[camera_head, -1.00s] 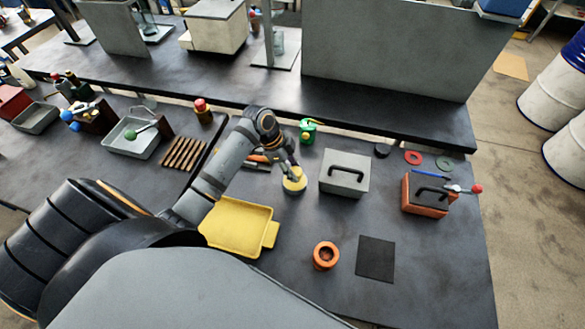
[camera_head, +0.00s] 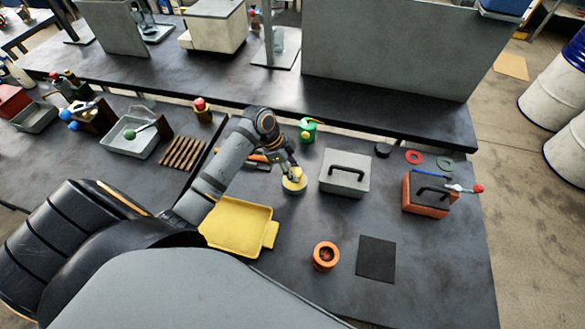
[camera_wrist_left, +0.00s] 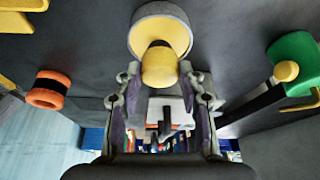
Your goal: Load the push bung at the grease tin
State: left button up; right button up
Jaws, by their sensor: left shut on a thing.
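The grease tin (camera_head: 294,187) is a short round tin with a yellow top, standing on the dark bench below my left gripper (camera_head: 292,174). In the left wrist view the tin (camera_wrist_left: 174,18) has a grey side. A yellow knob-like piece, which looks like the push bung (camera_wrist_left: 160,66), is between the fingertips of my left gripper (camera_wrist_left: 161,76). The gripper is shut on it. The bung overlaps the tin's yellow top in that view; I cannot tell how deep it sits. My right gripper is not in view.
A grey box with a black handle (camera_head: 345,173) stands to the right of the tin, and a green can (camera_head: 307,131) behind it. A yellow tray (camera_head: 237,226) lies at the front left. An orange ring-shaped piece (camera_head: 326,256) and a black mat (camera_head: 376,259) lie at the front.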

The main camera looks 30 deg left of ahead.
pick_arm(q)
jog(key=shift+f, duration=0.35)
jog(key=shift+s+f, duration=0.1)
dwell(1.6)
notch_tip(320, 180, up, 7)
jog(key=p, duration=0.7)
jog(key=shift+p, duration=0.3)
jog(key=w+d+r+n+t+y+b, duration=0.2)
jog(key=w+d+n+y+b, duration=0.2)
jog(key=n+b, duration=0.6)
jog(key=shift+w+d+n+t, duration=0.35)
jog(key=shift+d+n, duration=0.25)
jog(key=shift+n, duration=1.1)
